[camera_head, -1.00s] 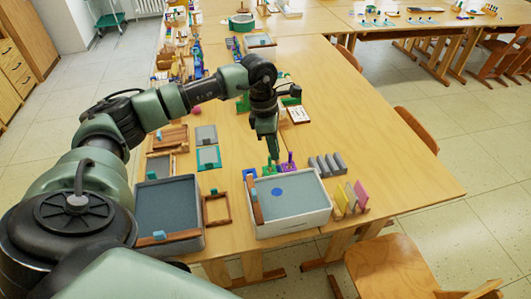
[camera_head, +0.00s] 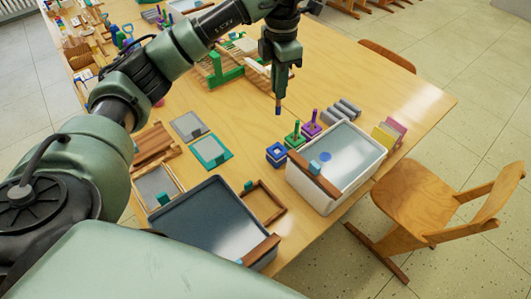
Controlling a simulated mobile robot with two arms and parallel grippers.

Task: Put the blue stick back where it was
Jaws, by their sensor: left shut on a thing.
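My left gripper (camera_head: 278,96) points down over the table and is shut on a small stick with a blue end (camera_head: 278,111), which pokes out below the fingertips. Most of the stick is hidden by the fingers. Below it, a blue square holder (camera_head: 277,154) stands on the table with no stick seen rising from it. A green holder (camera_head: 294,139) and a purple holder (camera_head: 311,128) stand beside it in a row, each with an upright stick of its own colour. The held stick is above and apart from the holders. My right gripper is not in view.
A white bin (camera_head: 330,195) with a blue disc stands right in front of the holders. A dark grey bin (camera_head: 215,230) is at the front. Grey cylinders (camera_head: 344,109) and coloured panels (camera_head: 388,135) stand to the right. A green-and-wood rack (camera_head: 225,75) is behind. A chair (camera_head: 420,200) is at right.

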